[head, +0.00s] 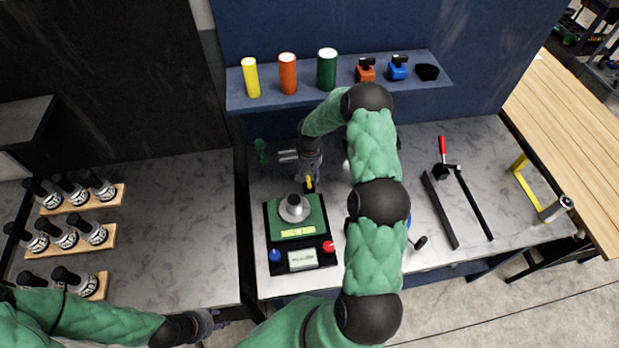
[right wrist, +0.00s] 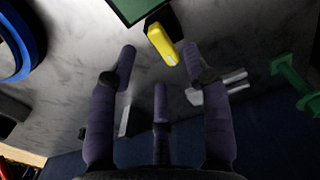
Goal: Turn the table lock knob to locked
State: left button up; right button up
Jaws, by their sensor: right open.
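A yellow lever-like part (head: 309,181) on a black block stands at the back edge of the black and green device (head: 268,222). It looks like the lock knob, but I cannot read a lock mark. In the right wrist view the yellow part (right wrist: 163,44) lies just beyond and between my fingertips. My right gripper (head: 308,174) comes down from behind it, and its fingers (right wrist: 159,60) are spread and empty. I cannot tell whether a finger touches the yellow part. My left gripper (head: 205,325) is low at the left, away from the device; its fingers are unclear.
The device carries a grey round piece (head: 294,207), a blue button (head: 275,255) and a red button (head: 328,246). Silver rods (right wrist: 218,91) and a green fixture (right wrist: 295,82) are near my right gripper. A blue ring (right wrist: 32,50) is partly visible. A shelf (head: 300,100) stands behind.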

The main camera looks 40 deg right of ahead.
aim_at(310, 181)
notch_tip(310, 181, down, 3)
jog(key=shift+s+f, duration=0.15)
jog(key=shift+f, duration=0.5)
grip_shut()
